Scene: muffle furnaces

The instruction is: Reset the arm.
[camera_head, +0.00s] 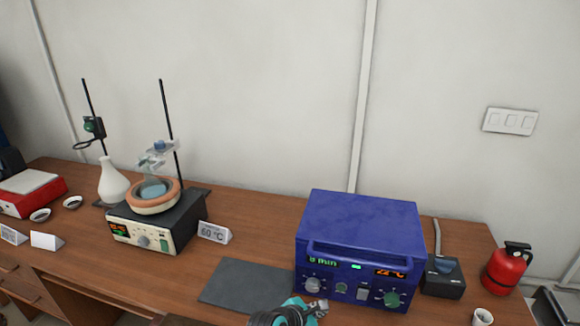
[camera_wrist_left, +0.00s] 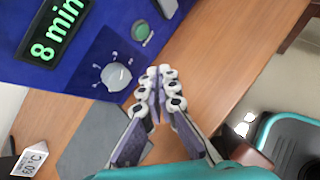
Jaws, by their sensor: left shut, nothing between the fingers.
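My left gripper (camera_head: 318,306) comes in at the bottom of the head view, just in front of the blue muffle furnace (camera_head: 358,228). In the left wrist view its fingers (camera_wrist_left: 160,76) are shut with nothing between them. They point toward the furnace's front panel, beside the white knob (camera_wrist_left: 116,77). I cannot tell whether the fingertips touch the panel. The panel's green display reads 8 min (camera_wrist_left: 52,32). My right gripper is in neither view.
A dark grey mat (camera_head: 245,284) lies left of the furnace. A hot plate (camera_head: 150,232) with a bowl and stands is further left. A red extinguisher (camera_head: 505,268) and a small white cup (camera_head: 482,317) are at the right. Bare tabletop lies behind the mat.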

